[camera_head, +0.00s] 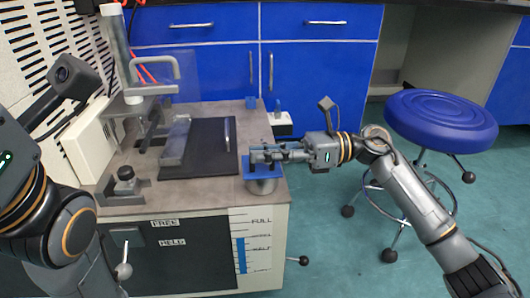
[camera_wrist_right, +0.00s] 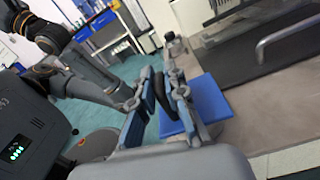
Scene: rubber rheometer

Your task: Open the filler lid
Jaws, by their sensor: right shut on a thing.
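The filler lid (camera_head: 262,168) is a blue square plate on top of a short silver cylindrical neck (camera_head: 262,186) at the machine's front right corner. In the right wrist view the blue lid (camera_wrist_right: 210,98) shows just beside and behind my fingers. My right gripper (camera_head: 268,154) reaches in from the right, low over the lid, and covers part of it. In the wrist view my right gripper (camera_wrist_right: 164,90) is shut on a dark, thin piece between its blue pads, seemingly the lid's handle. The lid looks flat on the neck. My left arm is at the left edge, its fingers outside the picture.
The machine's top has a black mat (camera_head: 210,145) with a metal handle. A clear column (camera_head: 117,50) stands behind it. A level gauge (camera_head: 251,240) is on the front. Blue cabinets (camera_head: 320,70) are behind.

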